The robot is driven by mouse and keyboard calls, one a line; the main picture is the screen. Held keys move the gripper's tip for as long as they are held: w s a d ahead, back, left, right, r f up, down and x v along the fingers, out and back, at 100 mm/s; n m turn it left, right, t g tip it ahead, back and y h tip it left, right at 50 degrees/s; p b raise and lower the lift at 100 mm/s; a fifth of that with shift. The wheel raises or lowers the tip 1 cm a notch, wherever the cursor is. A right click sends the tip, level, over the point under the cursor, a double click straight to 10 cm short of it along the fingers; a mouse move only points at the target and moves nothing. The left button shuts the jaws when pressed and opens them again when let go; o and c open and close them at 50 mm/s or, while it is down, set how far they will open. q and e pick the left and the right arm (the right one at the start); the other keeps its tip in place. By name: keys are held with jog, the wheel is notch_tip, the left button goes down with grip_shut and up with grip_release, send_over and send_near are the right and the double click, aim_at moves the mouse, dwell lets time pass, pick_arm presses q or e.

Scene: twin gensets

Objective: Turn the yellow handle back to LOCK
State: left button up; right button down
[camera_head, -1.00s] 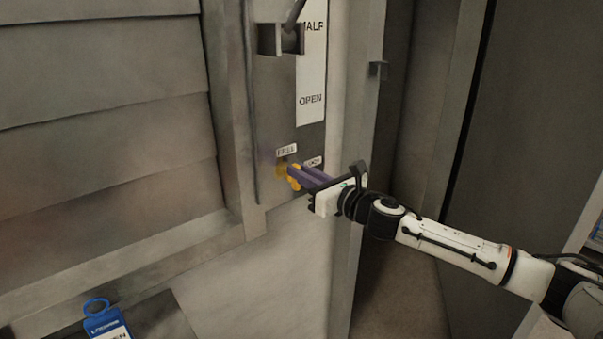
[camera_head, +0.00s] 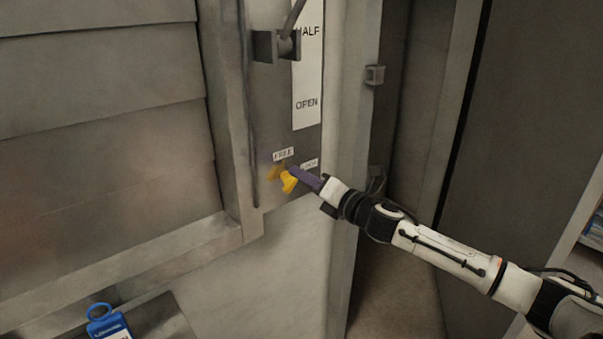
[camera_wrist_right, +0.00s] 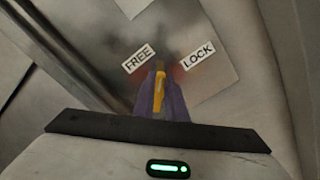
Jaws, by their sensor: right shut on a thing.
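The yellow handle (camera_head: 286,178) is on the metal panel, just below the FREE label (camera_head: 283,154) and beside the LOCK label (camera_head: 310,164). My right gripper (camera_head: 294,176) reaches it from the right, with its purple fingers at the handle. In the right wrist view the yellow handle (camera_wrist_right: 159,92) lies between the two purple fingers (camera_wrist_right: 160,98), which are shut on it. There the FREE label (camera_wrist_right: 138,59) is left of the handle and the LOCK label (camera_wrist_right: 198,55) is right of it. My left gripper is not in view.
Above the handle are a lever in a bracket (camera_head: 277,45) and a white HALF/OPEN scale (camera_head: 306,75). Grey louvres (camera_head: 100,120) fill the left. A blue padlock-like tag (camera_head: 105,320) is at the lower left. A doorway gap opens right of the panel.

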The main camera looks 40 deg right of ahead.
jog(key=shift+d+f+m+p, duration=0.1)
jog(key=shift+f+m+p, duration=0.3)
jog(key=shift+m, duration=1.1)
jog(key=shift+d+f+m+p, duration=0.1)
jog(key=shift+m+p, duration=0.5)
jog(key=shift+m, duration=0.9)
jog(key=shift+d+f+m+p, duration=0.15)
jog(key=shift+m+p, duration=0.35)
jog(key=shift+m, duration=1)
jog(key=c, duration=1.8)
grip_release()
jog(key=shift+s+f, duration=0.1)
jog(key=s, duration=1)
jog(key=shift+d+b, duration=0.35)
jog(key=shift+b, duration=0.1)
